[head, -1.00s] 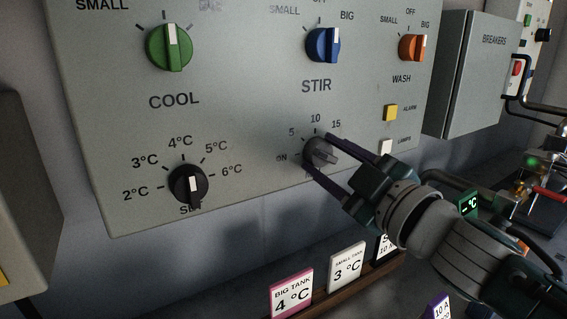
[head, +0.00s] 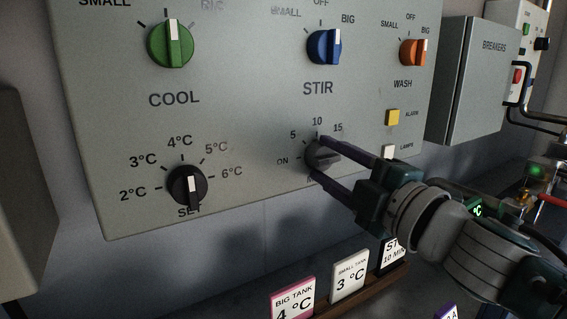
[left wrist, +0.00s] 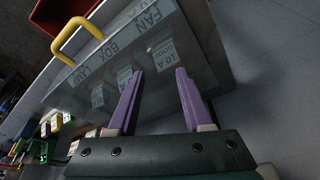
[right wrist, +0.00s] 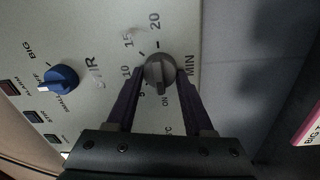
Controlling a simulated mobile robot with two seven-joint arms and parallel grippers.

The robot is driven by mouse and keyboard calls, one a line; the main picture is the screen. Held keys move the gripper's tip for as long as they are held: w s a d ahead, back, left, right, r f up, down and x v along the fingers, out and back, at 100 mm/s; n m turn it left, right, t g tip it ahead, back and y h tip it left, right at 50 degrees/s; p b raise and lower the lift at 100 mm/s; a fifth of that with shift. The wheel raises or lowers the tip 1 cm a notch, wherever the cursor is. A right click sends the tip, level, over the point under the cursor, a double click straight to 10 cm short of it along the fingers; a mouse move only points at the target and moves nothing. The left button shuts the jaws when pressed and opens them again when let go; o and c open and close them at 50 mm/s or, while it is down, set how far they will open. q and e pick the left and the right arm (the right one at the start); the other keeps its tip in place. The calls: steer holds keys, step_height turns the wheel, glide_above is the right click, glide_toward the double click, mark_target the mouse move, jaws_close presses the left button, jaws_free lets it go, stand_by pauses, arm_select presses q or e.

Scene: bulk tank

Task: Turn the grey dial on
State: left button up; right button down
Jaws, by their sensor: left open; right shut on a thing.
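The grey dial (head: 321,152) is a small round knob at the lower right of the grey control panel, below STIR, with ON, 5, 10 and 15 printed around it. My right gripper (head: 318,156) reaches it from the right, one finger above and one below, shut on it. In the right wrist view the dial (right wrist: 159,70) sits between the two purple fingertips, its raised grip running roughly toward the ON label. Part of its scale is hidden by the fingers. My left gripper (left wrist: 158,72) is open and empty, over a clear-topped box with labelled cards.
The panel also holds a green COOL knob (head: 170,44), blue STIR knob (head: 323,47), orange WASH knob (head: 414,52) and black SET knob (head: 187,184). Yellow (head: 392,117) and white buttons sit close above my right gripper. Cards stand on a ledge (head: 360,290) below.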

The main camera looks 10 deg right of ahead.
stand_by(0.3)
steer(key=shift+c, duration=1.4)
jaws_free()
arm_select(q)
steer(key=shift+r, duration=0.1)
arm_select(e)
steer(key=shift+s+d, duration=0.2)
steer(key=shift+s, duration=0.2)
arm_select(q)
steer(key=shift+r, duration=0.15)
arm_select(e)
steer(key=v, duration=0.9)
steer(key=shift+f, duration=0.1)
